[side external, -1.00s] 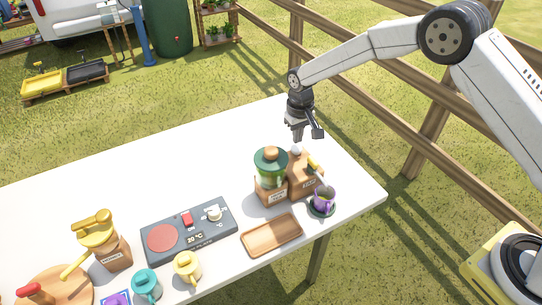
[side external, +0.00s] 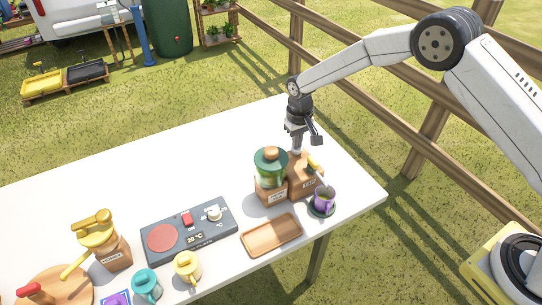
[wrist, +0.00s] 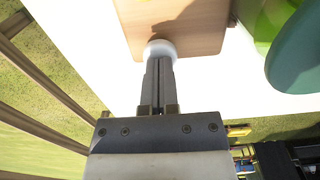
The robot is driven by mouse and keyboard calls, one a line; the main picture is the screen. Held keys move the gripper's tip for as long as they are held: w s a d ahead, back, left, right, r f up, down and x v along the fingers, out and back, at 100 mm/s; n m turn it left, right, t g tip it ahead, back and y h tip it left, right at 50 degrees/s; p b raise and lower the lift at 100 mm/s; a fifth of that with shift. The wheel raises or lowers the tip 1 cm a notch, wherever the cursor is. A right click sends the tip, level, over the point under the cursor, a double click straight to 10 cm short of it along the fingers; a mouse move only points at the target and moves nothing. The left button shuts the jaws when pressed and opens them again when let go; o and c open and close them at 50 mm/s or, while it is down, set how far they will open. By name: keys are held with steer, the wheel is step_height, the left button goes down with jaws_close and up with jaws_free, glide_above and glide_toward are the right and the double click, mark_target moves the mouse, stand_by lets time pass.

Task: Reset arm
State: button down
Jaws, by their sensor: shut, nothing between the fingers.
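My gripper (side external: 297,147) is low over the back right of the table, directly above a wooden box (side external: 303,183). In the wrist view my gripper (wrist: 160,62) has its fingers together, with nothing held between them. The fingertips are right at a white round knob (wrist: 160,48) on the box. I cannot tell whether they touch it. In the side view the gripper mostly covers the knob.
A green-lidded jar (side external: 270,177) stands just left of the box. A purple cup (side external: 324,197) on a dark saucer stands to its right. A wooden tray (side external: 272,236), a hot plate (side external: 189,231) and a honey dispenser (side external: 101,240) are nearer. The back left of the table is clear.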

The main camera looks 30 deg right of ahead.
steer(key=shift+f, duration=0.55)
steer(key=shift+r, duration=1.55)
steer(key=shift+f, duration=1.4)
stand_by(2.5)
steer(key=shift+r, duration=1.4)
stand_by(0.6)
